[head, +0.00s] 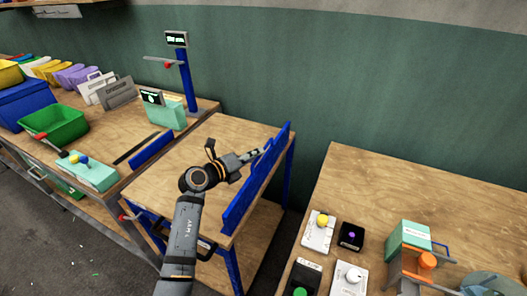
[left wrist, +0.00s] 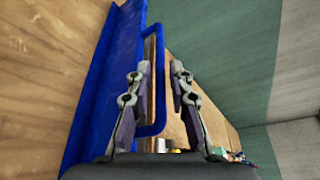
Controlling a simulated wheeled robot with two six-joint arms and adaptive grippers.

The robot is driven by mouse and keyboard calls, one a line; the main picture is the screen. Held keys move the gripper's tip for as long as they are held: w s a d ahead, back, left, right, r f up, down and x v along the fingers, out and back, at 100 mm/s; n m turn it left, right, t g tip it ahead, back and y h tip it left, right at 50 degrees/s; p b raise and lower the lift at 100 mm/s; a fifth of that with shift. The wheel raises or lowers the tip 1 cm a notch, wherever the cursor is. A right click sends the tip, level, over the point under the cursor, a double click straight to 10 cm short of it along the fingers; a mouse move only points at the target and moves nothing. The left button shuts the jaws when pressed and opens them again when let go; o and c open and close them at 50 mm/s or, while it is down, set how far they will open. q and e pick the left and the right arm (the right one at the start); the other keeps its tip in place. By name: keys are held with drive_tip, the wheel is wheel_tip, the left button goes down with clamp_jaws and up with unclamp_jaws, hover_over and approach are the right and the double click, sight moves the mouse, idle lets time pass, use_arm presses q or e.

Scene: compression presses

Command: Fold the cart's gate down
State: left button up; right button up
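The cart (head: 222,135) has a wooden top and blue legs. Its gate (head: 240,202) is a long blue panel standing upright along the cart's right edge in the head view. In the left wrist view the gate (left wrist: 105,85) runs along the left, with its blue handle (left wrist: 160,85) standing off it. My left gripper (head: 255,152) is over the cart top, close to the gate. In the left wrist view the left gripper (left wrist: 160,75) is open, with the handle's bar showing between its two fingers; whether they touch is unclear. My right gripper is not in view.
A wooden table (head: 350,180) with several small devices stands to the right, across a gap from the cart. A workbench (head: 110,120) with a green bin (head: 55,125) and a blue post (head: 187,80) stands to the left. A green wall (head: 340,80) closes the back.

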use_arm(q)
drive_tip(key=x, duration=0.4)
drive_tip(key=shift+w, duration=0.15)
clamp_jaws()
